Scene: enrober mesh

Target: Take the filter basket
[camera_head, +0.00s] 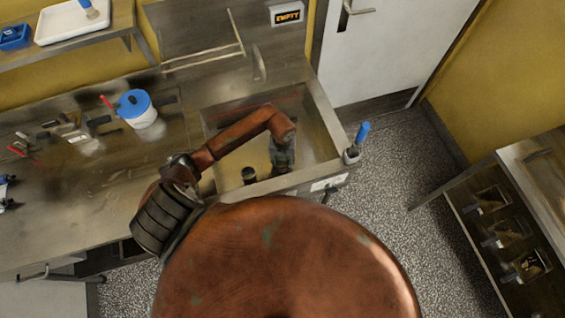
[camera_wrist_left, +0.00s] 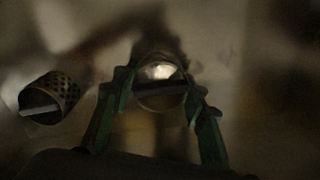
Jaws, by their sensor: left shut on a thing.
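A dark perforated cylinder, which looks like the filter basket (camera_head: 249,175), stands in the sink (camera_head: 318,130). In the left wrist view the perforated basket (camera_wrist_left: 52,95) lies tilted at the left, outside the fingers, with a pale bar across its open end. My left gripper (camera_head: 283,158) reaches down into the sink, to the right of the dark cylinder. In the wrist view its green fingers (camera_wrist_left: 160,98) are shut on a round, shiny metal thing (camera_wrist_left: 160,72). That picture is dark, and I cannot tell for sure what the held thing is. My right gripper is not in view.
A white tub with a blue lid (camera_head: 138,108) stands on the steel counter, left of the sink. A blue-handled brush (camera_head: 361,134) stands in a holder at the sink's right corner. A shelf unit with bins (camera_head: 510,235) is at the right. The floor between is clear.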

